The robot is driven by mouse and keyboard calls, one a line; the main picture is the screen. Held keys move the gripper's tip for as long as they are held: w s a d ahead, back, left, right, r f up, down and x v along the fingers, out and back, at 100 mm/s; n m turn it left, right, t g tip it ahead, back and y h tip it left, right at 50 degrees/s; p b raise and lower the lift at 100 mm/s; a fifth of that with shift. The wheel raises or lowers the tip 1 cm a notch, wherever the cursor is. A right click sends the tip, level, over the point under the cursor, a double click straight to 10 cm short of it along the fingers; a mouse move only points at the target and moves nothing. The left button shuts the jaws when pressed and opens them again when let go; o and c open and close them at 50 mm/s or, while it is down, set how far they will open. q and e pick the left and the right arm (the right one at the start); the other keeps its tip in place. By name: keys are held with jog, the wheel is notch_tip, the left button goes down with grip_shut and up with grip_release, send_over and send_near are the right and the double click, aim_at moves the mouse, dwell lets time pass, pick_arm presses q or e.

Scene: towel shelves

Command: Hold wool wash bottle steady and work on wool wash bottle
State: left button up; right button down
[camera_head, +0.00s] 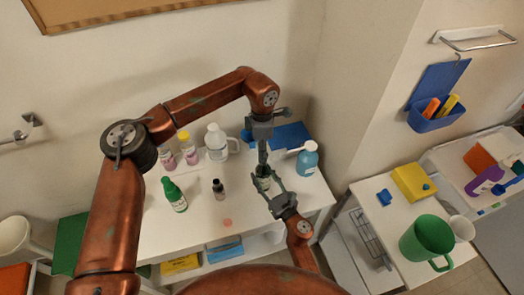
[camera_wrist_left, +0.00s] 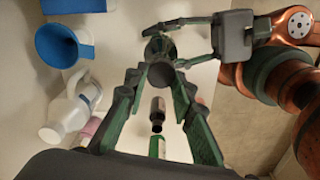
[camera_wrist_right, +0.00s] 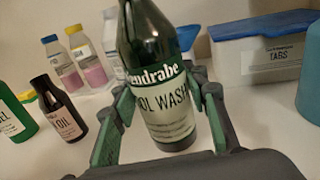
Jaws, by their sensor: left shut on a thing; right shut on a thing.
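The wool wash bottle (camera_wrist_right: 160,75) is dark green glass with a white and green label and stands upright in the right wrist view, its top cut off. It is small and partly hidden in the head view (camera_head: 264,184). My right gripper (camera_head: 262,187) is shut around the bottle's body from the side, with its fingers on both sides (camera_wrist_right: 165,100). My left gripper (camera_head: 262,160) points down from above and is shut on the bottle's top. In the left wrist view its fingers (camera_wrist_left: 161,85) close in on the dark round top (camera_wrist_left: 162,75).
The table's front middle is mostly clear.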

aim_at(263, 174)
pick_arm(q)
jog(key=shift+f, duration=0.85)
jog(key=shift+f, duration=0.6)
jog(key=m, duration=0.6)
jog(key=shift+w, duration=0.15)
jog(key=m, duration=0.5)
jog(key=shift+w+d+m, duration=0.1)
jog(key=shift+m, duration=0.3)
jog(key=m, duration=0.4)
jog(key=shift+d, duration=0.1)
jog(key=m, duration=1)
jog(key=shift+d, duration=0.2)
